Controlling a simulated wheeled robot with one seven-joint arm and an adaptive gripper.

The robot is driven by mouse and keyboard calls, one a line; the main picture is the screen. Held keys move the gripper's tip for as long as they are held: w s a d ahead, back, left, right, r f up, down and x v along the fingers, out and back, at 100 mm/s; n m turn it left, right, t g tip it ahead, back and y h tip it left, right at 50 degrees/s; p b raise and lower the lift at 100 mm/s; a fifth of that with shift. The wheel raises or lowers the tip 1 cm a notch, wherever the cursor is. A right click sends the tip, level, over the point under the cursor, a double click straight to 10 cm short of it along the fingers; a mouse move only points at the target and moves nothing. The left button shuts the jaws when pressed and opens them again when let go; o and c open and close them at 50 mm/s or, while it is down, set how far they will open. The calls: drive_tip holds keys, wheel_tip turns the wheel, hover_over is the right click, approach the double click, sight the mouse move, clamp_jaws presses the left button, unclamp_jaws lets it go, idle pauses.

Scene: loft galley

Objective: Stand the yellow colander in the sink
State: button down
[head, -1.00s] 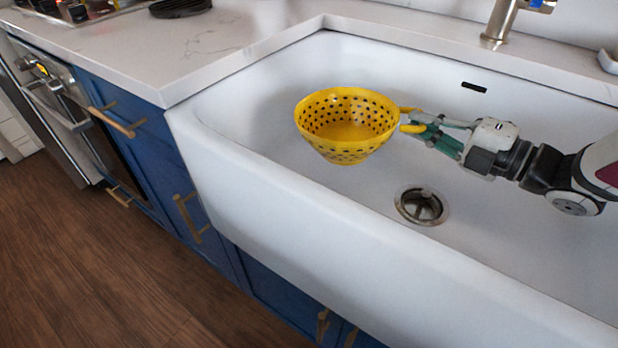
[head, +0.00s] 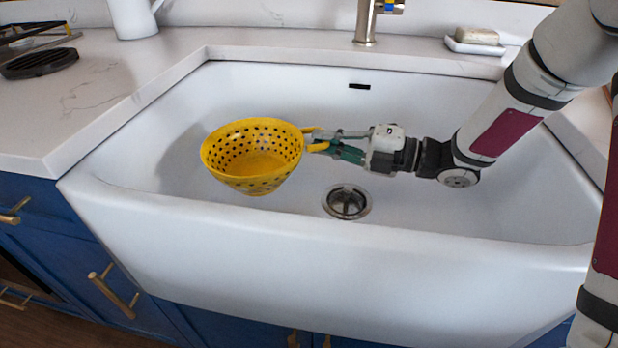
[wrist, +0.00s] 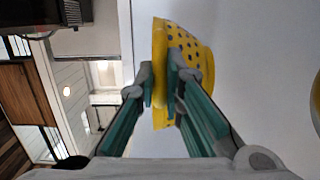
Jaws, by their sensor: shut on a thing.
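The yellow colander (head: 252,182), a bowl with dark round holes, is upright over the left part of the white sink (head: 230,225) in the head view. My gripper (head: 318,141) comes in from the right and is shut on the colander's right-hand handle. In the wrist view the colander (wrist: 188,45) shows beyond my gripper (wrist: 161,88), with its handle between the fingers. The colander appears within the basin, left of the drain. I cannot tell whether its base touches the sink floor.
The drain (head: 347,202) is in the sink floor. A faucet (head: 366,22) and a soap dish (head: 474,46) stand behind the sink. A white pitcher (head: 133,17) and a black round grate (head: 41,63) are on the left counter.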

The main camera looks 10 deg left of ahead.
wheel_tip(320, 180, down, 7)
drive_tip(key=shift+f+b, duration=0.2)
drive_tip(key=shift+b, duration=0.9)
drive_tip(key=shift+r, duration=0.1)
drive_tip(key=c, duration=1.7)
unclamp_jaws()
drive_tip(key=s+d+p, duration=0.1)
drive_tip(key=d, duration=0.6)
drive_tip(key=shift+s+d+p, duration=0.15)
drive_tip(key=shift+d+p, duration=0.1)
drive_tip(key=shift+p, duration=0.15)
